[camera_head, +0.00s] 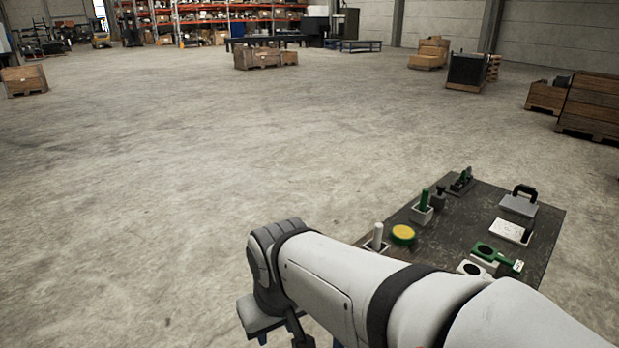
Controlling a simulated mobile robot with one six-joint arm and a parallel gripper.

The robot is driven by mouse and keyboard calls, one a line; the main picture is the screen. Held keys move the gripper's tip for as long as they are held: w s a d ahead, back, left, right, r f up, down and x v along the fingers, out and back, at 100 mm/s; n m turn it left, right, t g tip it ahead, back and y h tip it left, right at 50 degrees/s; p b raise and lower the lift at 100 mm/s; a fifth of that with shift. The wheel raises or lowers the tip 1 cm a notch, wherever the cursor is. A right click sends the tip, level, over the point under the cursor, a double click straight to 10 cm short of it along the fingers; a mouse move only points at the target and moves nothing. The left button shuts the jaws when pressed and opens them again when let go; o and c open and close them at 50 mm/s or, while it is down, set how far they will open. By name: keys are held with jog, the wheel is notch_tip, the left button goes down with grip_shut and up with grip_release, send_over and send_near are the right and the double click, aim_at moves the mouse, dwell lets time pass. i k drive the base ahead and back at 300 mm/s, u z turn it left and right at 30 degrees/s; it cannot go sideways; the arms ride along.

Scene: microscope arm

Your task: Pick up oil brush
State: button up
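The dark table (455,235) at the lower right holds several small tools. A green upright handle in a grey square holder (422,214) stands near its left side and may be the oil brush; its lower end is hidden in the holder. A white upright rod in a similar holder (376,246) stands nearer my arm and could also be it. My arm reaches left across the foreground, in front of the table's near left part. Its end bends down at the bottom edge, left of the table. The gripper's fingers cannot be made out there.
On the table are a yellow round piece (403,234), a small black tool (463,181), a grey case with a black handle (518,204), a white box (512,231) and green-and-white parts (497,257). Open concrete floor lies left of and behind the table. Crates stand far off.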

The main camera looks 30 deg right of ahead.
aim_at(426, 192)
jog(key=i, duration=0.75)
jog(key=z, duration=1.85)
jog(key=i, duration=0.45)
jog(key=u, duration=0.1)
